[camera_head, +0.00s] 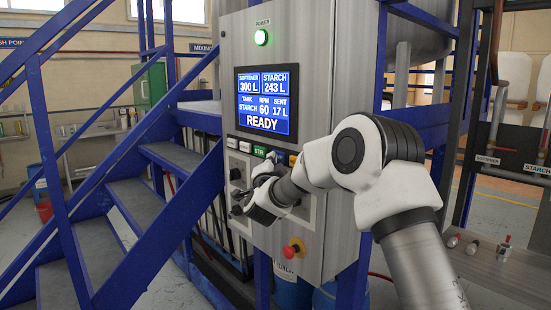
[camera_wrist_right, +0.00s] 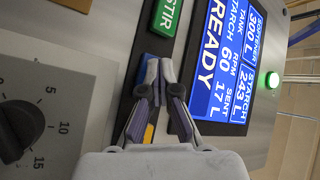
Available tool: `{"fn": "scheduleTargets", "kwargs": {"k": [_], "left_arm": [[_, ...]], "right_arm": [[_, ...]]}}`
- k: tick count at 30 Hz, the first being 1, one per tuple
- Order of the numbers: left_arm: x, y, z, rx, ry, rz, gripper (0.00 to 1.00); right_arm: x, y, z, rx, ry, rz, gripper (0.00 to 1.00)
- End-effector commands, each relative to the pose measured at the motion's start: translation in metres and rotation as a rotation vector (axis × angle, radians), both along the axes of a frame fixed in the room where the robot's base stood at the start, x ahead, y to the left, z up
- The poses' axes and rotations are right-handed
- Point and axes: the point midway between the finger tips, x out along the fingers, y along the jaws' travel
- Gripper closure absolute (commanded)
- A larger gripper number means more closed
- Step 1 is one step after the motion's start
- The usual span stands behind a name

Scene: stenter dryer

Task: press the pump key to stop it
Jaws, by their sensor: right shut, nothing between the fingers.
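The control panel (camera_head: 300,60) has a row of keys under its screen. The green STIR key (camera_head: 260,151) also shows in the wrist view (camera_wrist_right: 167,17). A blue key (camera_wrist_right: 144,72) lies beside STIR, partly hidden by my fingers. A yellow key (camera_wrist_right: 149,133) is farther along, mostly covered. No pump label is readable. My right gripper (camera_wrist_right: 154,70) is shut and empty, its tips over or close to the blue key; I cannot tell if they touch. In the head view the right gripper (camera_head: 266,172) is at the key row. My left gripper is out of view.
The screen (camera_head: 264,103) reads READY, starch tank, RPM 60, sent 17 L. The green power lamp (camera_head: 261,37) is lit. A dial knob (camera_wrist_right: 18,128) is beside the keys. A red emergency button (camera_head: 293,249) sticks out below. Blue stairs (camera_head: 150,200) stand left.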

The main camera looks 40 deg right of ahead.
Motion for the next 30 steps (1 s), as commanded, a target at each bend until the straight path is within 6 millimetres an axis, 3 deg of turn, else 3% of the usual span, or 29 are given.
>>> {"fn": "scheduleTargets", "kwargs": {"k": [12,23,30], "left_arm": [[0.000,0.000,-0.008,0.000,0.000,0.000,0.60],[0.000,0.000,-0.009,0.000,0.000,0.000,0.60],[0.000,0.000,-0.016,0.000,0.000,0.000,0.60]], "right_arm": [[-0.002,0.017,-0.001,-0.001,-0.001,0.000,1.00],[-0.002,0.021,-0.001,0.000,0.000,0.000,1.00],[-0.004,0.044,-0.001,-0.003,-0.001,0.001,1.00]]}}
